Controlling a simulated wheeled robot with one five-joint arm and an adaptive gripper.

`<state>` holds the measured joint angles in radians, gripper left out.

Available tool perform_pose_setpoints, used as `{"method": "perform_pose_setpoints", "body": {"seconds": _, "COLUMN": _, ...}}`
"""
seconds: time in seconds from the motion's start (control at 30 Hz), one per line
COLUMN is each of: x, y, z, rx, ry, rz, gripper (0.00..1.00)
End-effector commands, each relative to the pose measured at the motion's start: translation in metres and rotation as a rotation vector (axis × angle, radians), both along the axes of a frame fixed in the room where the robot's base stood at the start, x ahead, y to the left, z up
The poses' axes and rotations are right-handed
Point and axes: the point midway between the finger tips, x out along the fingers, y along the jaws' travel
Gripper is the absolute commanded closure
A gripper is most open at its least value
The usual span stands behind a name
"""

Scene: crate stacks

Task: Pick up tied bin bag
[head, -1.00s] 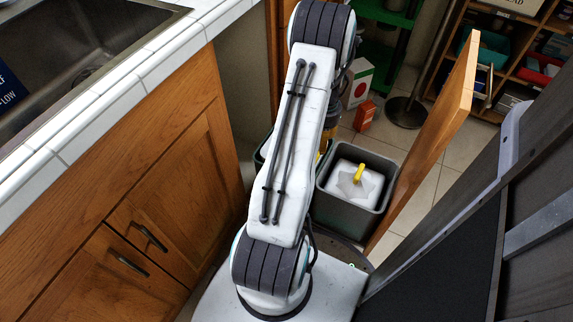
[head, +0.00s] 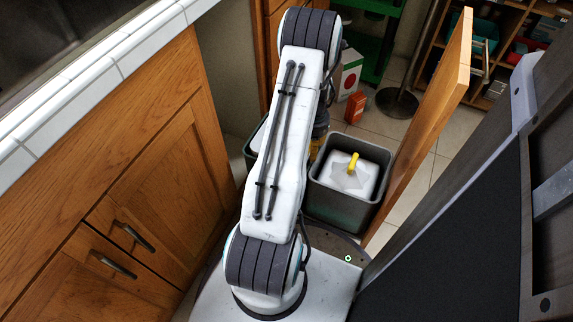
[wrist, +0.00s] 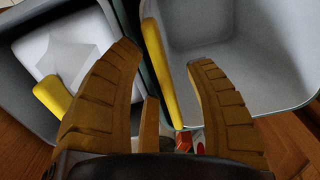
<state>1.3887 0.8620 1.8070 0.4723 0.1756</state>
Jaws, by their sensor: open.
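The tied bin bag (head: 343,182) is a white, boxy bundle with a yellow tie on top. It sits inside a grey bin (head: 338,212) right of my arm in the head view. In the wrist view the bag (wrist: 85,30) is at the left, its tie beside my left finger. My gripper (wrist: 165,58) is open and empty, its fingers over the edges between two bins. A yellow strip (wrist: 158,72) lies between the fingers along the second bin's rim. In the head view my arm mostly hides the gripper.
The second bin (wrist: 270,85), grey inside and seemingly empty, is at right in the wrist view. An open wooden door (head: 430,125) stands close right of the bag's bin. Wooden cabinets (head: 140,180) are at left. A red box (head: 355,106) stands on the tiles behind.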

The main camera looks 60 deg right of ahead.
Motion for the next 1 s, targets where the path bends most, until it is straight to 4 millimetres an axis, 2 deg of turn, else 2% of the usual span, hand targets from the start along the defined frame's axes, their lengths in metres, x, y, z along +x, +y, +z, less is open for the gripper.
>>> {"method": "perform_pose_setpoints", "body": {"seconds": 0.1, "x": 0.0001, "y": -0.0002, "z": 0.0008, "rx": -0.001, "ry": 0.000, "rz": 0.000, "gripper": 0.51}}
{"method": "perform_pose_setpoints", "body": {"seconds": 0.13, "x": 0.0001, "y": -0.0002, "z": 0.0008, "rx": 0.000, "ry": 0.000, "rz": 0.000, "gripper": 0.48}}
{"method": "perform_pose_setpoints", "body": {"seconds": 0.7, "x": 0.0001, "y": 0.0000, "z": 0.0009, "rx": 0.000, "ry": 0.000, "rz": 0.000, "gripper": 0.99}}
{"method": "perform_pose_setpoints", "body": {"seconds": 1.0, "x": 0.0001, "y": -0.0001, "z": 0.0008, "rx": 0.000, "ry": 0.000, "rz": 0.000, "gripper": 1.00}}
